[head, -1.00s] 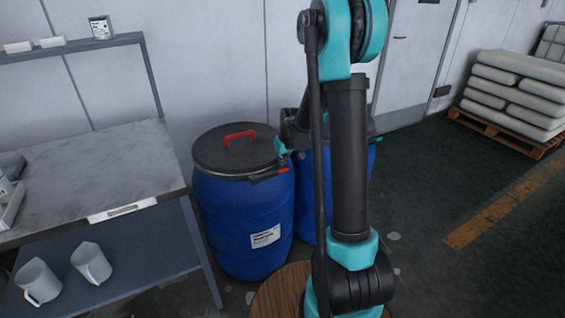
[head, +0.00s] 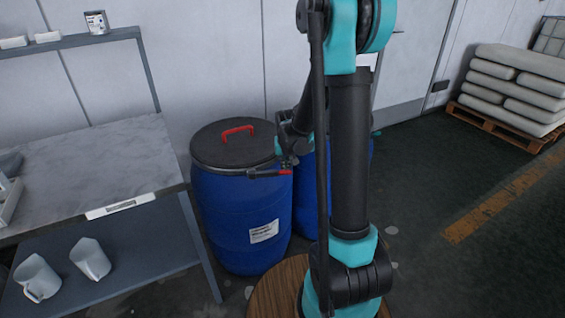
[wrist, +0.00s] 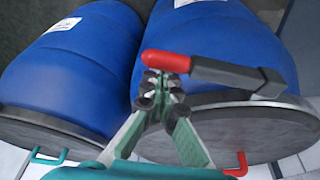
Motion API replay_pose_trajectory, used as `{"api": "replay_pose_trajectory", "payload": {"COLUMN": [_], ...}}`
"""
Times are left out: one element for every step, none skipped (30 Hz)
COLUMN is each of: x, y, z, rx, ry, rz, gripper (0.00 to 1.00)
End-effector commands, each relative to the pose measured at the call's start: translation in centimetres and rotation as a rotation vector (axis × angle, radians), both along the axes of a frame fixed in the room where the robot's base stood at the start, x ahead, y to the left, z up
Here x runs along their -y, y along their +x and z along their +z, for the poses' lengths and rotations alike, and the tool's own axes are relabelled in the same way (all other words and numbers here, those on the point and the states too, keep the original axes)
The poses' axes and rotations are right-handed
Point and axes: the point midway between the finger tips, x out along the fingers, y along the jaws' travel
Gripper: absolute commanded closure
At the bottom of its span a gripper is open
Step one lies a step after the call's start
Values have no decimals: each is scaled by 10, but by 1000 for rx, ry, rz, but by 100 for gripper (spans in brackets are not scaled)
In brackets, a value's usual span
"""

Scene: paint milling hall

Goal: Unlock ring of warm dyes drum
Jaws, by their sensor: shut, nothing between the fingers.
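A blue drum (head: 242,215) with a dark lid (head: 215,145) and a red lid handle (head: 237,131) stands beside the bench. Its label (head: 264,232) is too small to read. In the wrist view it is the right drum (wrist: 225,45), with a metal ring (wrist: 298,102) around its lid. The ring's black lever (wrist: 225,74) has a red end (wrist: 166,62), which seems to stand off the rim. My gripper (wrist: 160,88) is shut and empty, its fingertips right at the red end; contact cannot be told. In the head view my gripper (head: 287,160) is at the drum's right rim.
A second blue drum (wrist: 75,60) with a green lid handle (wrist: 45,158) stands close beside it, mostly behind my arm in the head view. A grey bench (head: 110,160) is at the left. Sacks on a pallet (head: 505,130) stand far right, with open floor before them.

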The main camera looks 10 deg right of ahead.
Motion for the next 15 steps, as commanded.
{"api": "replay_pose_trajectory", "payload": {"x": [-1, -1, -1, -1, -2, -2, -3, -4, -5, -6, -7, -8, -10, -11, -13], "y": [-7, -11, -16, -19, -23, -28, -31, -35, -39, -43, -46, -51, -55, -58, -62], "z": [0, 0, 0, 0, 0, 0, 0, 0, 0, 0, 0, 0, 0, 0, 0], "rx": [0, -1, -1, -1, -1, 0, 0, 0, 0, -1, -1, 0, 0, -1, 0], "ry": [-1, -1, 0, -2, -1, -1, -1, -1, -2, -2, -1, -2, -1, -2, -2], "rz": [-41, -70, -108, -135, -163, -201, -230, -258, -296, -325, -352, -391, -419, -447, -486], "gripper": [100, 100, 100, 100, 100, 100, 100, 100, 100, 100, 100, 100, 100, 100, 100]}}
